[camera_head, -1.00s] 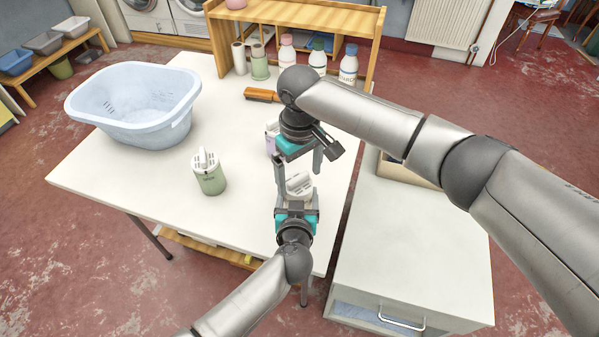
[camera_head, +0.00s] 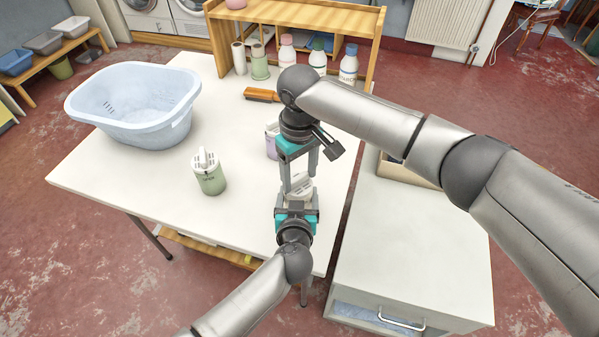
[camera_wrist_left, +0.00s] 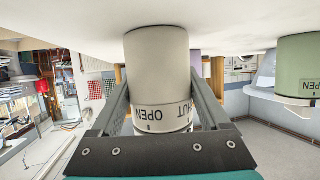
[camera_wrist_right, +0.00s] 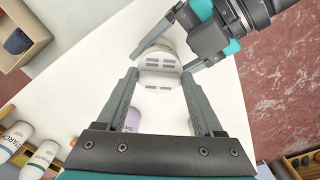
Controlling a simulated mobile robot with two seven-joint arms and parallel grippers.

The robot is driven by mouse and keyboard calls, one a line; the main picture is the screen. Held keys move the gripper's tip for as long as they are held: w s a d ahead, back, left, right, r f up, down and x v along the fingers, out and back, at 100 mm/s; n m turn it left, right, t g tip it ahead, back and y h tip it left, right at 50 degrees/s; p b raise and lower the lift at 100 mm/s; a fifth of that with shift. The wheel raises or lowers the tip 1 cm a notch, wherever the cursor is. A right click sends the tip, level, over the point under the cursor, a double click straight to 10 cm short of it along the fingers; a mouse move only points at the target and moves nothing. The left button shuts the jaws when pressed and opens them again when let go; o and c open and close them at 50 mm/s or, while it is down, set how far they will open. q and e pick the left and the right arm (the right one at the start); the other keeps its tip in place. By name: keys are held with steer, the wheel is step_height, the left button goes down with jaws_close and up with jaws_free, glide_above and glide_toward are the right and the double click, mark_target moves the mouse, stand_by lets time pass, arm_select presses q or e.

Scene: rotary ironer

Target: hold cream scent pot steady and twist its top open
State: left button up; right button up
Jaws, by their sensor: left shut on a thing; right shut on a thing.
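The cream scent pot (camera_head: 301,194) stands near the right edge of the white table, mostly hidden by my grippers. In the left wrist view its pale body (camera_wrist_left: 157,65) sits between the fingers of my left gripper (camera_head: 297,206), which is shut on it from the front. A band on it reads OPEN and, partly covered, another word ending in "UT". My right gripper (camera_head: 299,180) points down from above and is shut on the pot's top; the right wrist view shows the slotted top (camera_wrist_right: 160,66) between its fingertips.
A green pot (camera_head: 209,177) stands to the left and a lavender one (camera_head: 271,141) just behind. A blue tub (camera_head: 135,105), an orange-brown brush (camera_head: 262,95) and several bottles (camera_head: 318,58) stand farther back. A white drawer cabinet (camera_head: 415,250) stands right of the table.

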mark_target(300, 177)
steer(key=shift+n, duration=0.3)
steer(key=n, duration=0.6)
steer(key=shift+w+d, duration=0.1)
steer(key=n, duration=0.3)
steer(key=shift+w+n, duration=0.1)
steer(key=shift+n, duration=0.2)
steer(key=shift+w+n, duration=0.1)
steer(key=shift+n, duration=1.8)
steer(key=o, duration=1.4)
step_height(300, 177, up, 12)
